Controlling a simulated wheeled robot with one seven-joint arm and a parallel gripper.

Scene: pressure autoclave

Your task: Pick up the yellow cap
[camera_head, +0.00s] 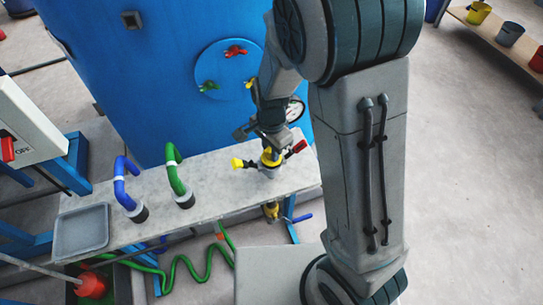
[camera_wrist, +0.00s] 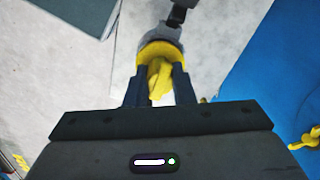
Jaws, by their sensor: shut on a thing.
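The yellow cap (camera_wrist: 160,76) is between the two dark fingers of my gripper (camera_wrist: 160,88) in the wrist view. My gripper is shut on it. Behind the cap is a round grey fitting. In the head view the cap (camera_head: 270,157) is at the right part of the grey shelf, under my gripper (camera_head: 268,146), which partly hides it. Whether the cap is seated on the fitting or raised from it, I cannot tell.
Beside the cap are a yellow handle (camera_head: 237,163) and a red handle (camera_head: 299,146). Green (camera_head: 178,175) and blue (camera_head: 123,180) pipes stand on the shelf (camera_head: 222,180), with a grey tray (camera_head: 82,230) at its left end. The blue tank (camera_head: 140,70) rises behind.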

